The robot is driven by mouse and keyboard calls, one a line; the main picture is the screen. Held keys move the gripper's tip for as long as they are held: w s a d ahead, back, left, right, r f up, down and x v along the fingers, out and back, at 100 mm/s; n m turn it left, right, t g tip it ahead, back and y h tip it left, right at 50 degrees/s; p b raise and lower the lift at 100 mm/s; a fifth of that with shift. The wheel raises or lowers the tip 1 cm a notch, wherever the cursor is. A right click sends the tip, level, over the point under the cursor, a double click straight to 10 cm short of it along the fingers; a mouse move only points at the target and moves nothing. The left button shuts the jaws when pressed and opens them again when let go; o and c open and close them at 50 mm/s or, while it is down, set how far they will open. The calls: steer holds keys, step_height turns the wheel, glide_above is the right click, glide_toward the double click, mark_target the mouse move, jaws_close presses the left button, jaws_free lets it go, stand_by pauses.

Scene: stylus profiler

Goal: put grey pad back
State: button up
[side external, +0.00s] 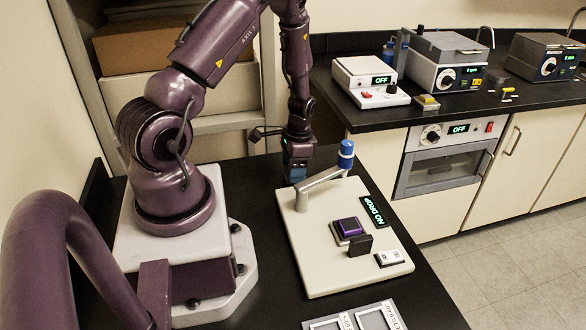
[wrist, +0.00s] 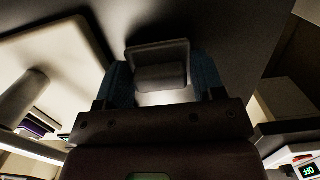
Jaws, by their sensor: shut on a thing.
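My gripper (side external: 297,172) is behind the left rear part of the profiler, pointing down near the foot of its grey arm. In the wrist view my gripper (wrist: 160,84) is shut on a grey block (wrist: 160,52), which I take for the grey pad. In the side view the pad cannot be made out. Two labelled grey frames (side external: 376,318) lie at the front edge, cut off by the picture.
The profiler's grey arm (side external: 322,187) with a blue knob (side external: 346,154) rises close to my gripper. A white switch box (side external: 390,258) sits at the base's right edge. The black table (side external: 265,270) is clear left of the base. Other instruments stand on the back counter (side external: 440,110).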

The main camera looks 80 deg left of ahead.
steer(key=shift+f, duration=0.25)
steer(key=shift+f, duration=0.15)
steer(key=o, duration=1.3)
